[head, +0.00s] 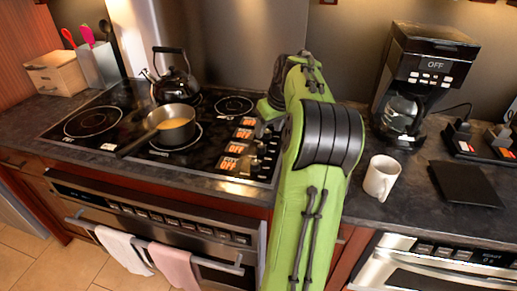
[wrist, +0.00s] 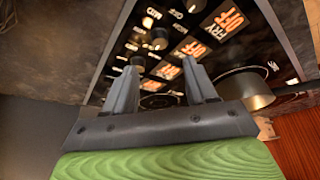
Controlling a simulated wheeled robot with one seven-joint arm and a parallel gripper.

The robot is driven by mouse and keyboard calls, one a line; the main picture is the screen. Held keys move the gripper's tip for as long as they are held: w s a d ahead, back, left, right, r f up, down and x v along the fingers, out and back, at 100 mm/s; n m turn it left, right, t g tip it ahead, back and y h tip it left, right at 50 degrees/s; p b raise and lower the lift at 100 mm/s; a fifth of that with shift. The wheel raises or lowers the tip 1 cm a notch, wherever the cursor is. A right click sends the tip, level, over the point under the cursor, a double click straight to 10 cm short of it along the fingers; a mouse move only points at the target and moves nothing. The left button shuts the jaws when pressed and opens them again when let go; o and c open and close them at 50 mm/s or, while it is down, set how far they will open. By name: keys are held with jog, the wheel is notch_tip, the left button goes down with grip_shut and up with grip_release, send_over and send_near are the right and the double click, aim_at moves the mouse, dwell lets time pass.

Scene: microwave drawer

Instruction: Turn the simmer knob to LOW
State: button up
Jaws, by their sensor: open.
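The stove's control strip shows in the head view with several dark round knobs (head: 254,161) beside orange-lit labels (head: 233,148). In the wrist view one knob (wrist: 159,38) lies beyond the fingertips, another (wrist: 197,5) sits at the top edge, and a smaller-looking one (wrist: 138,61) is near the left finger. MID and OFF markings are readable there, but I cannot tell which knob is the simmer knob or where it points. My gripper (wrist: 160,66) is open over the strip, with no knob visibly held.
A saucepan (head: 172,122) and a black kettle (head: 174,82) stand on the cooktop (head: 75,139). A coffee machine (head: 422,75), a white mug (head: 381,178) and a dark flat pad (head: 465,184) are on the right counter. Towels (head: 124,252) hang from the oven handle below.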

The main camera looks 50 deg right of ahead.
aim_at(262, 146)
jog(key=b+x, duration=0.2)
jog(key=x, duration=0.7)
jog(key=shift+w+d+f, duration=0.1)
jog(key=shift+f, duration=0.2)
jog(key=shift+c, duration=0.3)
grip_shut()
